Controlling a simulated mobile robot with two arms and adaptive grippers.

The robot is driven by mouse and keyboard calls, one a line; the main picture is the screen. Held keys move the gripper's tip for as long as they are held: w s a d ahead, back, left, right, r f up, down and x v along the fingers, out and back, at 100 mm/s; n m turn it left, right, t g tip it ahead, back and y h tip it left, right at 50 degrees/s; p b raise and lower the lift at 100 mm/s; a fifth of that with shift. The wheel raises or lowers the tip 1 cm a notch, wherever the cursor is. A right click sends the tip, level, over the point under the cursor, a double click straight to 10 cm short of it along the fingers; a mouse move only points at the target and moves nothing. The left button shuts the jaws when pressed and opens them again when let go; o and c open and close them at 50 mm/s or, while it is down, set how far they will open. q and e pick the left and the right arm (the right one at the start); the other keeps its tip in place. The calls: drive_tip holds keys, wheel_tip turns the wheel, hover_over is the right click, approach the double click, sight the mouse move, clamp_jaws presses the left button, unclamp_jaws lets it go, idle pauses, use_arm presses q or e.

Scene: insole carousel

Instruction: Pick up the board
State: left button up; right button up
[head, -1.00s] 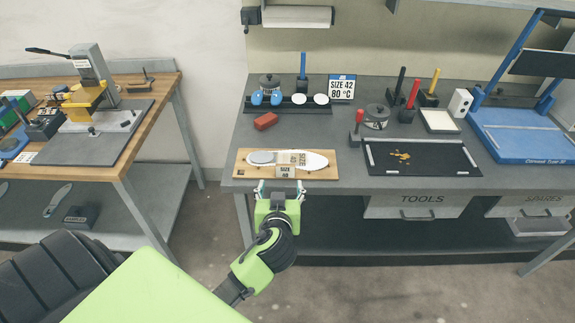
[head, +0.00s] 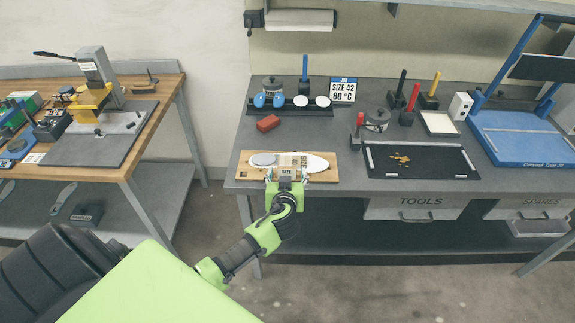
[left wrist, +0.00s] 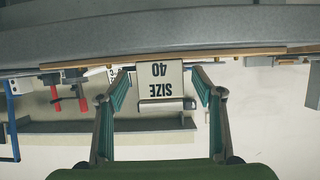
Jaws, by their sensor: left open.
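The wooden board (head: 328,177) lies on the grey bench near its front edge. It carries a white insole (head: 318,163) with a grey disc (head: 263,160) at the left end and a printed card across its middle. My left gripper (head: 287,177) is open at the board's front edge. In the left wrist view, the open fingers (left wrist: 160,82) stand on either side of a white "SIZE 40" tag (left wrist: 160,80), and the board's thin wooden edge (left wrist: 225,51) shows beyond them. Whether the fingers touch the tag cannot be told. My right gripper is not in view.
A black tray (head: 420,172) with yellow-brown bits is to the right. A rack with blue and white discs (head: 292,108) stands further back. A wooden side table (head: 150,100) is at the left.

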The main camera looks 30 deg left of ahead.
use_arm(q)
drive_tip(key=c, duration=1.3)
drive_tip(key=shift+r, duration=0.2)
